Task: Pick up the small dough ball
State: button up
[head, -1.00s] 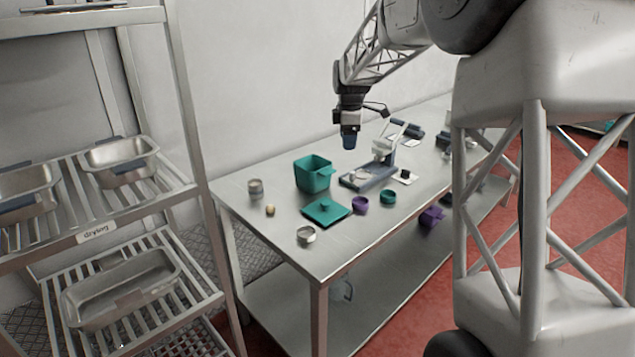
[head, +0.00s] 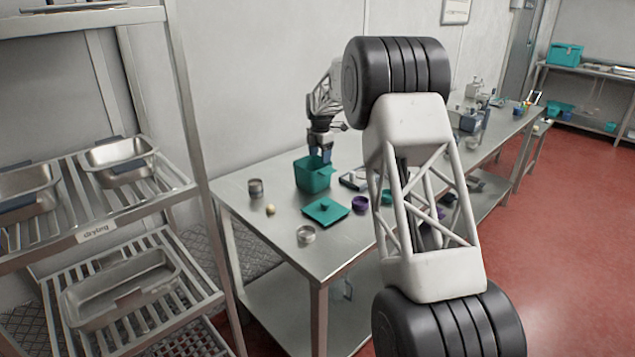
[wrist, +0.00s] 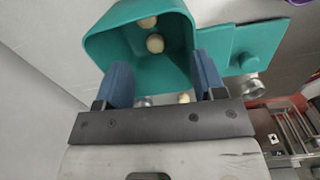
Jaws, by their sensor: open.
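A small pale-yellow dough ball (head: 271,210) lies on the steel table left of the teal lid. In the wrist view a pale ball (wrist: 183,98) shows low between the fingers, partly hidden by my gripper. Two more pale balls, one upper (wrist: 147,22) and one lower (wrist: 155,43), sit inside the teal tub (head: 313,176). The tub also fills the top of the wrist view (wrist: 105,45). My gripper (head: 321,156) is open and empty, with its blue fingers over the tub's back rim area; in the wrist view they spread apart (wrist: 162,62).
The flat teal lid (head: 326,210) lies in front of the tub. Metal cups stand at the back left (head: 255,188) and front (head: 306,233) of the table. A purple cup (head: 359,204) is right of the lid. A drying rack (head: 190,180) stands left. My arm hides the table's middle.

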jog(key=shift+w+a+f+n, duration=0.3)
jog(key=shift+w+f, duration=0.2)
jog(key=shift+f, duration=0.1)
jog(key=shift+w+a+f+n, duration=0.2)
jog(key=shift+w+a+f, duration=0.05)
jog(key=shift+w+f, duration=0.25)
jog(key=shift+s+f, duration=0.1)
jog(key=shift+f, duration=1.35)
jog(key=shift+d+f, duration=0.1)
jog(key=shift+f, duration=2.5)
jog(key=c, duration=1)
